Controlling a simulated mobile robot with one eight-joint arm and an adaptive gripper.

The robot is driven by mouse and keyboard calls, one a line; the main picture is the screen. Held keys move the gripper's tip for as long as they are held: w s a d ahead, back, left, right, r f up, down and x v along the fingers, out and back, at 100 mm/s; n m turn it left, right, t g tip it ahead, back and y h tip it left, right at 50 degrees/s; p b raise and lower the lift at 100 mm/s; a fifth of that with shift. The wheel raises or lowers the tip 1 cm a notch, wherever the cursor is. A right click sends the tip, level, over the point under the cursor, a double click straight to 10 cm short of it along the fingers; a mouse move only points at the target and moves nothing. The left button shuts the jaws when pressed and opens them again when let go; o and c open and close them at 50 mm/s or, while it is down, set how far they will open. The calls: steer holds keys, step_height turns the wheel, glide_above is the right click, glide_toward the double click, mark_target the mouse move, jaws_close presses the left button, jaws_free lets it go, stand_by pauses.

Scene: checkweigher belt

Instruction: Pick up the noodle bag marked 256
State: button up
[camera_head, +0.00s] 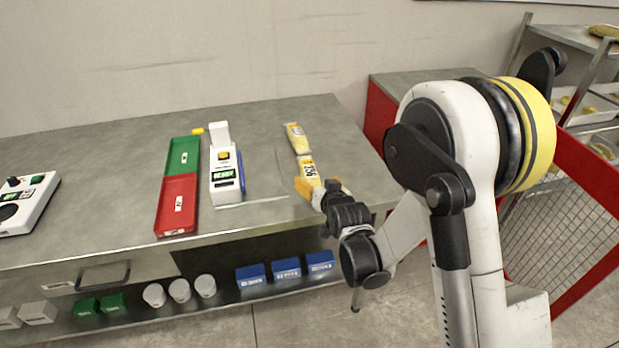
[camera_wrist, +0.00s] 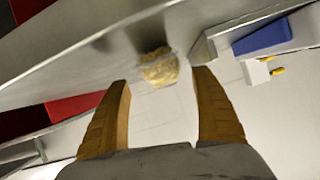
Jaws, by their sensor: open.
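Two yellow noodle bags lie in a line on the grey counter, a far one (camera_head: 296,138) and a near one (camera_head: 306,171). The near bag has a white label with dark digits, too small for me to read surely. The far bag's marking is not legible. My gripper (camera_head: 326,190) is at the near end of the near bag, close to the counter's front edge. In the wrist view my gripper (camera_wrist: 162,80) is open, its two orange fingers apart with nothing held. A yellow noodle bag (camera_wrist: 159,68) shows ahead between the fingertips; its label is not seen.
A white control box (camera_head: 25,203) sits far left. Blue boxes (camera_head: 287,268) and white cups stand on the shelf below.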

mark_target(308, 170)
steer(key=b+x, duration=0.3)
steer(key=x, duration=0.3)
steer(key=shift+w+a, duration=0.25)
steer(key=shift+w, duration=0.05)
steer(key=c, duration=1.5)
